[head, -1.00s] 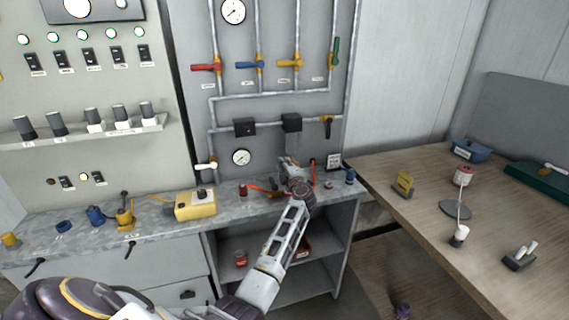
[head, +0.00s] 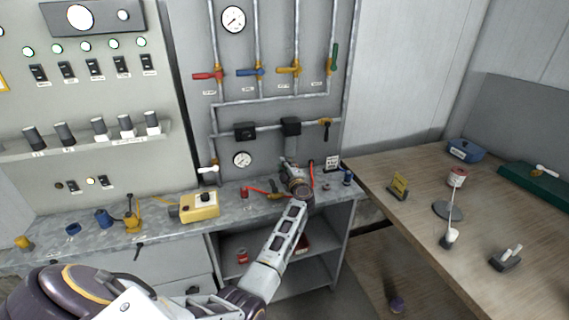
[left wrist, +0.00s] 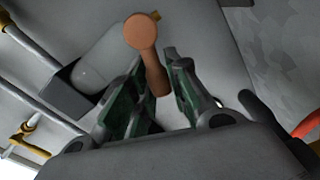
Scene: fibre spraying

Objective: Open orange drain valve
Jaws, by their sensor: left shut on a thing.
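The orange drain valve lever (left wrist: 147,45), a copper-orange handle with a round end, shows in the left wrist view between the two green-padded fingers of my left gripper (left wrist: 158,88). The gripper is shut on it. The lever is beside a clear bowl (left wrist: 108,55) with a dark cap. In the head view my left gripper (head: 289,167) is in front of the lower pipe panel, below a dark filter block (head: 291,127). The lever is hidden there by the gripper. My right gripper is not in view.
Above are red (head: 207,76), blue (head: 250,72), yellow (head: 288,70) and green (head: 334,58) valve handles. A yellow box (head: 199,206) and a red-handled tool (head: 262,191) lie on the grey bench (head: 160,222).

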